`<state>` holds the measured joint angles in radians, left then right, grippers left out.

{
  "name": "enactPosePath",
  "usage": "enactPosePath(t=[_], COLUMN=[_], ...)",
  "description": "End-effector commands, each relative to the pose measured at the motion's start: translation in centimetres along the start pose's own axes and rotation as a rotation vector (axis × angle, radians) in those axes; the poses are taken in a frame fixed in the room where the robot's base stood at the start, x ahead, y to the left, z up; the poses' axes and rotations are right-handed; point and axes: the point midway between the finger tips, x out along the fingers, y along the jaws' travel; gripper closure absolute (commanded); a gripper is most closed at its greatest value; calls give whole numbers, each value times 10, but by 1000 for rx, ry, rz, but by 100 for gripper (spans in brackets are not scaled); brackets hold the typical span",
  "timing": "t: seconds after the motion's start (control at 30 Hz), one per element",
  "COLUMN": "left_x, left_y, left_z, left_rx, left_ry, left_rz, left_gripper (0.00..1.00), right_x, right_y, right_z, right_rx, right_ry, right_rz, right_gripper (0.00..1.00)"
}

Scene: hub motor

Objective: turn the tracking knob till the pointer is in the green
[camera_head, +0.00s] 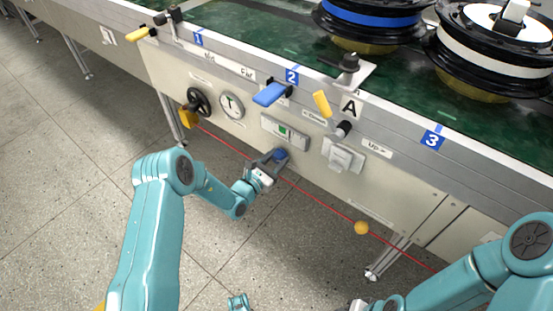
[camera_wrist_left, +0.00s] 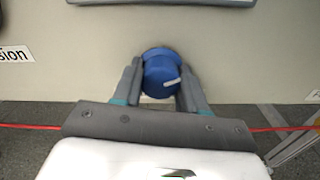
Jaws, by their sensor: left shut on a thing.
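The blue tracking knob (camera_head: 281,154) is on the front panel of the conveyor, below a small grey display (camera_head: 298,138) with a green patch (camera_head: 284,131). The pointer in the display is too small to make out. My left gripper (camera_head: 273,158) is shut on the knob. In the left wrist view its fingers press on both sides of the knob (camera_wrist_left: 161,76), whose white mark points right and slightly up.
A black handwheel (camera_head: 199,102), a round dial (camera_head: 232,105) marked T and a blue lever (camera_head: 270,94) are left of and above the display. A grey switch box (camera_head: 343,154) is to the right. A red cord (camera_head: 318,196) with a yellow ball (camera_head: 361,228) runs below. Wheel hubs (camera_head: 369,20) stand on the belt.

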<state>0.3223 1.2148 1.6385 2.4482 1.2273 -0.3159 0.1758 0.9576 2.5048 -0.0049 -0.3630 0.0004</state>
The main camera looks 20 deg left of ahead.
Motion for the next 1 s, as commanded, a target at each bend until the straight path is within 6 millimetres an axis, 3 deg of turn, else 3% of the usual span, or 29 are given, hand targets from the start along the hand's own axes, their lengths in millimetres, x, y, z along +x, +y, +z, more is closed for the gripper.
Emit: enactPosePath(t=[0.37, 0.4, 0.43, 0.47, 0.77, 0.87, 1.0], left_x=[-1, -1, 0, 0, -2, -11, -40], left_y=[1, 1, 1, 1, 0, 1, 2], left_z=[0, 0, 0, 0, 0, 1, 2], left_rx=[1, 1, 1, 1, 1, -1, -3], left_ry=[-1, -1, -1, -1, 0, 2, 5], left_rz=[2, 2, 2, 1, 1, 1, 3], left_gripper=[89, 45, 36, 33, 33, 33, 33], right_x=[0, 0, 0, 0, -1, -5, -14], right_y=[0, 0, 0, 0, 0, -2, -5], right_z=[0, 0, 0, 0, 0, 0, 0], right_rx=[0, 0, 0, 0, 0, 0, 0], right_ry=[0, 0, 0, 0, 0, 0, 0], right_rz=[0, 0, 0, 0, 0, 0, 0], right_gripper=[57, 57, 57, 57, 57, 57, 57])
